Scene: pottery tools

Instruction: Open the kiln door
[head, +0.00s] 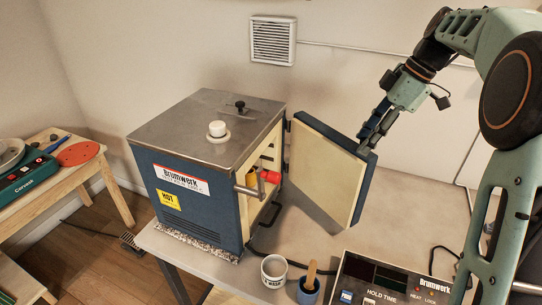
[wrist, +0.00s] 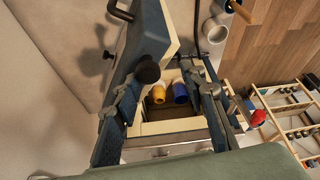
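The kiln (head: 188,195), a blue box with a grey metal top, stands on the table in the head view. Its door (head: 325,172) is swung wide out to the right, with the cream inner face showing. The front opening is uncovered, and a yellow piece (wrist: 158,93) and a blue piece (wrist: 180,92) show inside in the wrist view. My gripper (head: 368,136) is by the upper right edge of the door, at its outer side; contact cannot be told. In the wrist view the fingers (wrist: 168,90) are spread apart, with nothing clearly held between them.
A white cup (head: 274,271), a blue pot (head: 308,290) with a wooden stick, and a control box (head: 390,285) stand along the table's front. A side table (head: 60,180) stands left. The table right of the door is fairly clear. A vent (head: 272,40) is on the wall.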

